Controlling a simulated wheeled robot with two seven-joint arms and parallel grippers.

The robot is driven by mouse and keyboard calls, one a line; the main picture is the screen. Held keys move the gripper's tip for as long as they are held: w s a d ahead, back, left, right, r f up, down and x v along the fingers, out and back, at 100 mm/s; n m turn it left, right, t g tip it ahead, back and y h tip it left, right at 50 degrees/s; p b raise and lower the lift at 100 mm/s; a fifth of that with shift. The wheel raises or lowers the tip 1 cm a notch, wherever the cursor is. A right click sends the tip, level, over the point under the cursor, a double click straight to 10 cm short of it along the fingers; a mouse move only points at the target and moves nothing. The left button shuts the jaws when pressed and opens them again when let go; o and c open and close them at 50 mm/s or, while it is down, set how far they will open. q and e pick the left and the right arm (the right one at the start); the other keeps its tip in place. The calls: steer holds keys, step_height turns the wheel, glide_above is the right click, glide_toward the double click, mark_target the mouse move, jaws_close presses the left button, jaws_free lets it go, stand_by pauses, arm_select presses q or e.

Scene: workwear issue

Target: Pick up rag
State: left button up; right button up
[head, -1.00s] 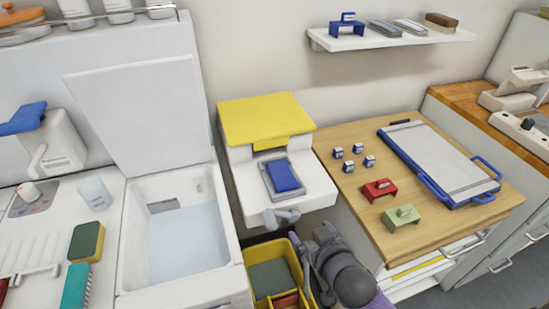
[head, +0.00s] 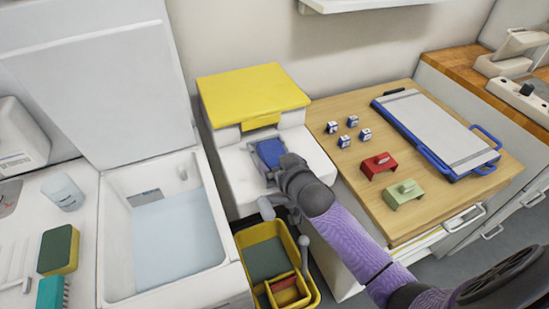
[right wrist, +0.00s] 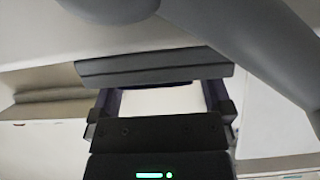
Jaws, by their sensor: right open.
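A blue folded piece (head: 266,153), which looks like the rag, lies in a grey tray on the front ledge of a white unit with a yellow lid. My right gripper (head: 282,172) is open at the near right edge of this blue piece and hides part of it and of the tray. I cannot tell whether it touches. In the right wrist view the open fingers (right wrist: 160,100) stand apart with a pale surface between them, and a grey bar (right wrist: 150,68) crosses just beyond. The blue piece cannot be made out there. My left gripper is not in view.
A yellow bin (head: 308,262) with green and red contents stands below the ledge. An open white basin (head: 228,240) with pale blue inside is at left. A wooden counter (head: 345,175) at right holds small blue-white blocks, red and green pieces and a blue-framed board.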

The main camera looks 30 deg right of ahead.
steer(key=c, duration=1.1)
step_height(320, 180, up, 10)
steer(key=p, duration=0.4)
steer(key=shift+n+y, duration=0.3)
steer(key=shift+y, duration=0.1)
steer(key=s+a+r+b, duration=0.1)
steer(key=s+a+r, duration=0.1)
steer(key=r, duration=0.2)
steer(key=s+a+r+b, duration=0.2)
steer(key=a+r, duration=0.1)
steer(key=r, duration=0.1)
steer(key=s+a+r+b, duration=0.2)
steer(key=a+r, duration=0.1)
steer(key=r, duration=0.1)
steer(key=shift+s+r, duration=0.1)
steer(key=shift+r, duration=0.15)
